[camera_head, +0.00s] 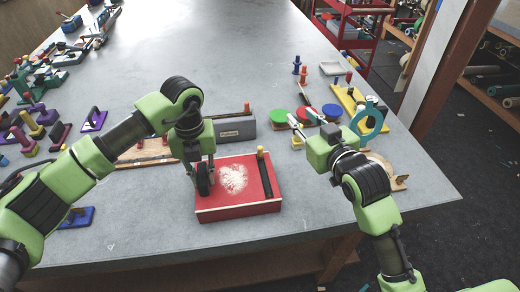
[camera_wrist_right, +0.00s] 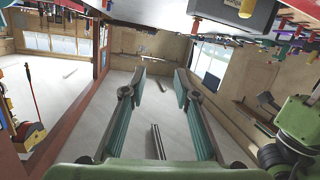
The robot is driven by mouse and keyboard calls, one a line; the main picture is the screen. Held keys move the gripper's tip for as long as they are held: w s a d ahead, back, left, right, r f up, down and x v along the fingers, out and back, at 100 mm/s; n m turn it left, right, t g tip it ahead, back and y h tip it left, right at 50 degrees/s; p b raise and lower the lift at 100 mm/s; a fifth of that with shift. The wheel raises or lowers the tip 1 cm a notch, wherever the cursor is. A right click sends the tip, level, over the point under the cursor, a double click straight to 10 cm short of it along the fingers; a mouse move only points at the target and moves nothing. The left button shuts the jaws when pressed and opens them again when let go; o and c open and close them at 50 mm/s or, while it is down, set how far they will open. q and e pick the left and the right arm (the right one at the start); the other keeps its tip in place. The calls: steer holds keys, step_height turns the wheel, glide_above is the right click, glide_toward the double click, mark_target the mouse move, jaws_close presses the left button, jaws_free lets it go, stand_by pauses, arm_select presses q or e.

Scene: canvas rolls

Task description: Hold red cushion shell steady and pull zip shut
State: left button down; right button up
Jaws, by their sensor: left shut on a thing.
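The red cushion shell (camera_head: 238,211) lies near the table's front edge as a flat red box shape with a pale front rim and a white speckled patch on top.
A grey box (camera_head: 236,129) stands behind the shell. Red, green and blue discs (camera_head: 305,116) and a yellow rack (camera_head: 350,105) lie beyond my right gripper. Several coloured tools crowd the table's left side. The grey table (camera_head: 230,60) is clear toward the back.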

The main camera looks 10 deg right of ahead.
mark_target(261, 151)
steer(key=s+a+r+y, duration=0.4)
steer(key=s+a, duration=0.2)
steer(key=a, duration=0.5)
steer(key=d+f+g, duration=0.1)
steer(key=f, duration=0.2)
steer(key=s+d+f+h, duration=0.1)
steer(key=f, duration=0.3)
steer(key=s+d+f+g+h, duration=0.1)
steer(key=f, duration=0.2)
steer(key=shift+d+f+g, duration=0.2)
steer(key=shift+f+g, duration=0.1)
steer(key=shift+f, duration=0.05)
steer(key=shift+w+f+h, duration=0.15)
steer(key=shift+f+h, duration=0.1)
steer(key=shift+h, duration=0.05)
steer(key=x, duration=1.1)
steer(key=shift+w+a, duration=0.1)
steer(key=shift+w, duration=0.05)
jaws_close()
